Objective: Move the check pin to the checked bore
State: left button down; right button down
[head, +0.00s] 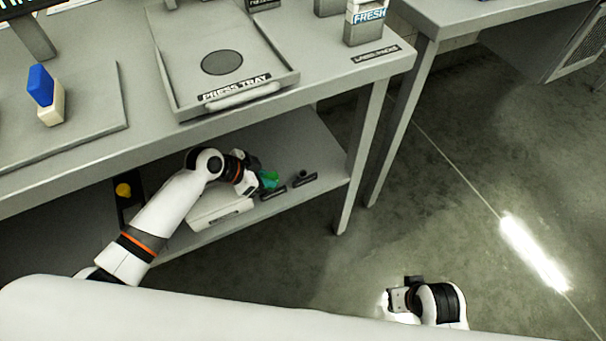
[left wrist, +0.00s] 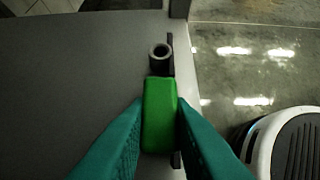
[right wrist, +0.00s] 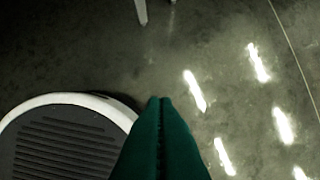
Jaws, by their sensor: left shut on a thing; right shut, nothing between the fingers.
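The check pin shows as a bright green block (left wrist: 158,115) between the fingers of my left gripper (left wrist: 160,120), which is shut on it. In the head view, my left gripper (head: 258,183) is over the front right part of the lower shelf, with the green check pin (head: 269,179) at its tips. A dark round bore (left wrist: 161,52) with an open top stands just beyond the green block. In the head view the bore (head: 303,176) is on a black base. The pin's lower end is hidden. My right gripper (right wrist: 160,105) is shut and empty above the floor.
A second black base (head: 273,192) lies beside the left gripper. The table with the press tray (head: 285,78) overhangs the shelf; a table leg (head: 350,175) stands right.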

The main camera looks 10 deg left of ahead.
pick_arm(q)
jog(key=shift+r, duration=0.25)
jog(key=shift+r+p, duration=0.25)
jog(key=shift+p, duration=0.15)
pick_arm(e)
jog(key=shift+f, duration=1.35)
pick_arm(q)
jog(key=shift+r+p, duration=0.65)
pick_arm(e)
jog(key=shift+s+f, duration=0.25)
jog(key=shift+f, duration=0.85)
jog(key=shift+s+f, duration=0.2)
jog(key=shift+f, duration=0.9)
pick_arm(q)
jog(key=shift+r, duration=0.1)
pick_arm(e)
jog(key=shift+f, duration=0.25)
pick_arm(q)
jog(key=shift+r+p, duration=0.25)
jog(key=shift+p, duration=0.1)
jog(key=shift+r, duration=0.2)
pick_arm(e)
jog(key=shift+s+d+f+g, duration=0.15)
jog(key=shift+s+f, duration=0.3)
jog(key=shift+f, duration=0.25)
jog(key=shift+s+f+g, duration=0.15)
jog(key=shift+s+f, duration=0.25)
jog(key=shift+f, duration=0.25)
jog(key=shift+f, duration=0.2)
